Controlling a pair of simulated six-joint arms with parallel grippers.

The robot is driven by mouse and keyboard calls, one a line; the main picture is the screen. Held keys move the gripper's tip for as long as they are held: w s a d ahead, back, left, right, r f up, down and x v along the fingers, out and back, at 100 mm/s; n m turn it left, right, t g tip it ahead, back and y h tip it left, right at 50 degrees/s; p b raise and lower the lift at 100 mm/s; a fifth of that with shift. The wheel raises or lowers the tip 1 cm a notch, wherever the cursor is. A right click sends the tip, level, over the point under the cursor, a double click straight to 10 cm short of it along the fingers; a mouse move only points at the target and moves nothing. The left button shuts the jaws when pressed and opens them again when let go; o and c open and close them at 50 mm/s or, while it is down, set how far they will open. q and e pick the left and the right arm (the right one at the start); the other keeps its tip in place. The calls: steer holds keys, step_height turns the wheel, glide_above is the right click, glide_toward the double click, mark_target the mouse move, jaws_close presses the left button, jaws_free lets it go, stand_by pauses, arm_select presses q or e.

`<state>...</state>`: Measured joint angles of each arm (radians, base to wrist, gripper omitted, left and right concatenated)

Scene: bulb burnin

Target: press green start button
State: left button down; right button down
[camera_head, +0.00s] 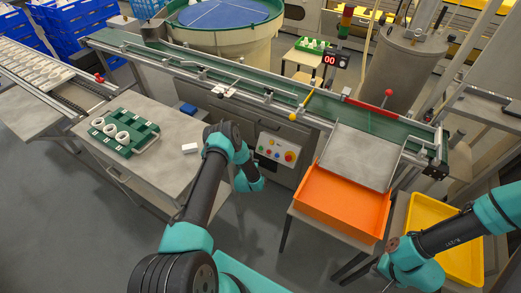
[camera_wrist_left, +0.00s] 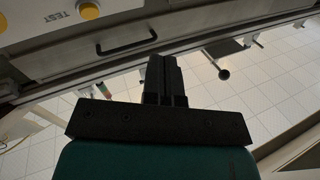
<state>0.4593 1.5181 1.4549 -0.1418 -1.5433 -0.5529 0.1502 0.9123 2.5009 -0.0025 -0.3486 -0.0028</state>
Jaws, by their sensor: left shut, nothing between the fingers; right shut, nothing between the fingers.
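The control panel (camera_head: 277,149) is on the front of the conveyor machine in the head view, with a large red button (camera_head: 289,156) and several smaller coloured buttons, too small to tell the green one surely. In the left wrist view, part of a panel (camera_wrist_left: 35,50) shows at upper left, with a "TEST" label and a yellow button (camera_wrist_left: 89,11); no green button shows there. My left gripper's fingers (camera_wrist_left: 165,80) are shut and empty, apart from the panel. In the head view the left wrist is just left of the panel, fingers hidden. My right gripper (camera_head: 387,285) is at the bottom edge, mostly cut off.
An orange bin (camera_head: 345,203) stands right of the panel, a yellow bin (camera_head: 428,212) further right. A conveyor (camera_head: 240,75) runs behind.

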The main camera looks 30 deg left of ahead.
arm_select(q)
steer(key=shift+w+d+f, duration=0.1)
steer(key=shift+w+f, duration=0.6)
steer(key=shift+w, duration=0.55)
steer(key=shift+w+a+f, duration=0.1)
steer(key=shift+w+f, duration=0.65)
steer(key=shift+w, duration=0.45)
steer(key=shift+w+d+f, duration=0.1)
steer(key=shift+w+f, duration=0.6)
steer(key=shift+w, duration=0.55)
steer(key=shift+w+f, duration=0.1)
steer(key=shift+w+f, duration=0.1)
steer(key=shift+w, duration=0.15)
steer(key=shift+w+f, duration=0.2)
steer(key=shift+w, duration=0.1)
steer(key=shift+s+r, duration=0.1)
stand_by(0.4)
steer(key=shift+s+r, duration=0.3)
steer(key=shift+s, duration=0.25)
steer(key=s, duration=0.1)
steer(key=s+r, duration=0.1)
steer(key=s, duration=0.1)
steer(key=s+r, duration=0.1)
steer(key=shift+s+r, duration=0.2)
steer(key=shift+r, duration=0.05)
stand_by(0.4)
